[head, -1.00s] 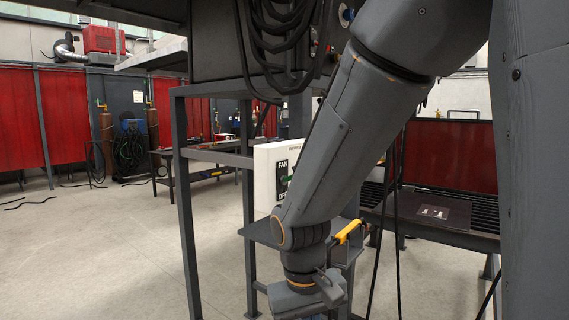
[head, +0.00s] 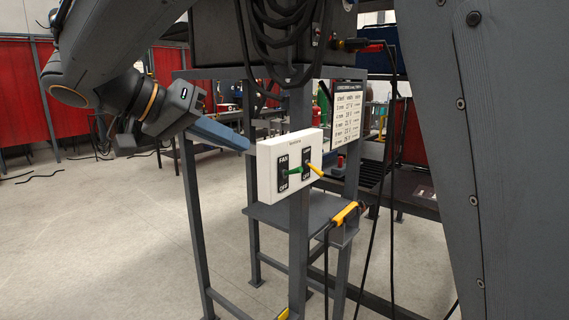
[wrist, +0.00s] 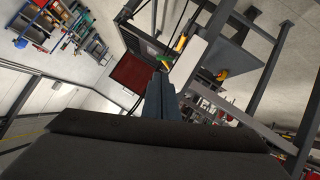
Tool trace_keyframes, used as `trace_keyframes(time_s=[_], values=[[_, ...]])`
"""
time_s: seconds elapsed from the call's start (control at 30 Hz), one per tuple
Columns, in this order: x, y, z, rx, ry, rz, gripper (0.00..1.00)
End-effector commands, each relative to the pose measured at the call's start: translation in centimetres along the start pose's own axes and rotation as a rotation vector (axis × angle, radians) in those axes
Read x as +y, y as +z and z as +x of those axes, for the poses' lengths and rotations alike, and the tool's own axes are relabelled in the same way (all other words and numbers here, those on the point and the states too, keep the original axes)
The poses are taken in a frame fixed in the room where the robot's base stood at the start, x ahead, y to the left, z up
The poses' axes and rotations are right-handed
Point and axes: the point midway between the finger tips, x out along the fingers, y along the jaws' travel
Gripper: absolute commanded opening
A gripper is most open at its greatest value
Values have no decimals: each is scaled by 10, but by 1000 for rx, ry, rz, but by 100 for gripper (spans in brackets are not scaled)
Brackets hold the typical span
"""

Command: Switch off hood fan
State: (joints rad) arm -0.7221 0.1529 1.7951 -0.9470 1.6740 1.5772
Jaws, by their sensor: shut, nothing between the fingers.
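A white switch box (head: 272,190) is fixed to the grey frame, with two labelled switches on its front. The left switch, marked FAN above and OFF below, has a green lever (head: 293,170) that sticks outward, roughly level. The right switch has a yellow lever (head: 316,170) that slants downward. My gripper (head: 244,144) comes in from the left, shut and empty, its blue-grey fingertips near the box's upper left edge; I cannot tell whether they touch it.
Black cables (head: 272,60) hang above the box. A grey shelf (head: 280,218) with a yellow-handled tool (head: 345,212) is below it. A settings chart (head: 346,114) stands to the right. The floor at left (head: 100,230) is open.

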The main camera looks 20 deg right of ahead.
Motion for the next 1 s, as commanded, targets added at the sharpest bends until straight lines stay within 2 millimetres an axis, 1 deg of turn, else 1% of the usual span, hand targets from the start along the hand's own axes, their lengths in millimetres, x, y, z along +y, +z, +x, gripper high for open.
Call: trace_keyframes(time_s=[0.17, 0.27, 0.37, 0.7, 0.8, 1.0], values=[[0, 0, 4, -1, 0, -1, 0], [1, 0, 13, -2, 2, -3, 0], [2, 0, 29, -4, 4, -4, 0], [2, 0, 96, -4, 5, -4, 0], [2, 0, 112, -4, 3, -4, 0], [1, 0, 134, -3, 1, -4, 0]])
